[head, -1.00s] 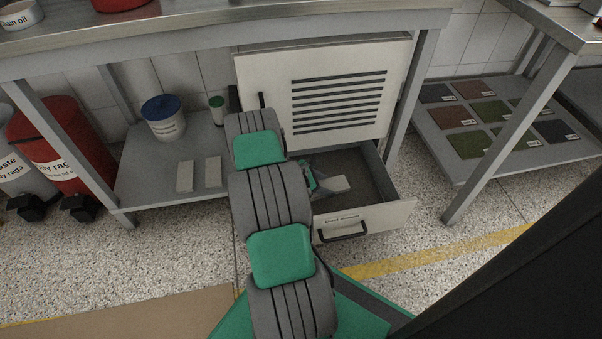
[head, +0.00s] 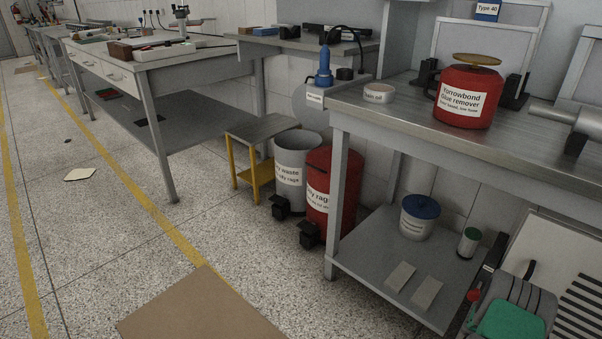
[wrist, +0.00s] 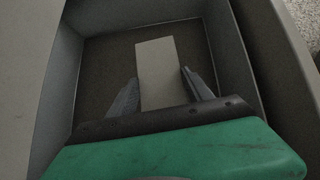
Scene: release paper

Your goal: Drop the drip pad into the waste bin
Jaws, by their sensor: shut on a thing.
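A pale flat drip pad (wrist: 156,58) lies between the two fingers of my gripper (wrist: 160,84) in the wrist view, and the gripper is shut on it. Pad and gripper are inside or just over an open grey drawer (wrist: 218,45). In the head view the grey waste bin (head: 290,192) stands on the floor left of the red oily-rags bin (head: 318,180); its top looks open. A green and grey part of my arm shows at the lower right there, but my gripper is out of that view.
The bins stand between a yellow-legged stool (head: 258,150) and the bench (head: 335,220). The floor in front of the bins is clear, with a brown mat (head: 205,310) nearby.

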